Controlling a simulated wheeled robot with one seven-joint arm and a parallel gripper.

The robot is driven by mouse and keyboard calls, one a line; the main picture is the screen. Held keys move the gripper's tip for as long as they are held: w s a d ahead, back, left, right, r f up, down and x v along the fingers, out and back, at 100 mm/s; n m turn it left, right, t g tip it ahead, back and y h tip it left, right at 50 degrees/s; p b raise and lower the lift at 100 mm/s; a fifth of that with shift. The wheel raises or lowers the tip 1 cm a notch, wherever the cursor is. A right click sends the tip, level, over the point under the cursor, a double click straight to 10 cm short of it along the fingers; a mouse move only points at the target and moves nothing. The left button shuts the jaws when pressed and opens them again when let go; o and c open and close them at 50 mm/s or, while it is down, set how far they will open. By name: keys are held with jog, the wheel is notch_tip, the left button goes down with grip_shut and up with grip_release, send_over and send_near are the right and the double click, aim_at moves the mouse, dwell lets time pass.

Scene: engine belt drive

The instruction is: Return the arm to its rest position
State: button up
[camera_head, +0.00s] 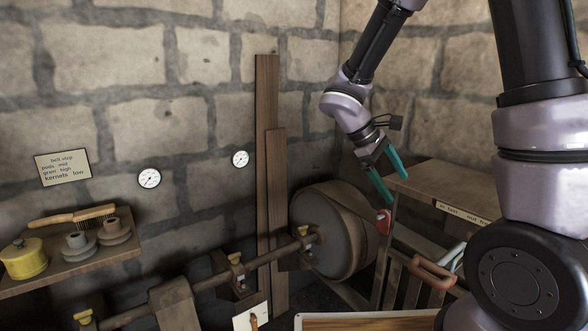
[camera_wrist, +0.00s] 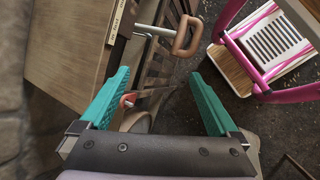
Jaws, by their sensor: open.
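My gripper (camera_head: 394,188) hangs from my raised arm in front of the wall corner, its two teal fingers spread and pointing down to the right. It holds nothing. In the wrist view the open fingers (camera_wrist: 160,75) frame empty space above the slatted frame and floor. A red knob (camera_head: 383,222) is just below the fingertips in the head view; it also shows beside the left finger in the wrist view (camera_wrist: 127,100). I cannot tell whether the gripper touches anything, but no contact shows.
A large drum (camera_head: 330,232) on a shaft (camera_head: 205,284) stands left of the gripper. A wooden bench (camera_head: 445,187) and a wood-handled lever (camera_head: 432,274) are to the right. A shelf (camera_head: 75,262) with a yellow pot (camera_head: 24,262) and a brush (camera_head: 75,215) is far left.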

jog(key=s+r+m+t+y, duration=0.3)
jog(key=s+r+m+y, duration=0.1)
jog(key=r, duration=0.5)
jog(key=s+d+r+m+t+y, duration=0.1)
jog(key=s+r+m+t+y, duration=0.3)
jog(key=r+m, duration=0.5)
jog(key=shift+s+d+r+t+y, duration=0.25)
jog(key=shift+s+y, duration=0.25)
jog(key=shift+s, duration=0.65)
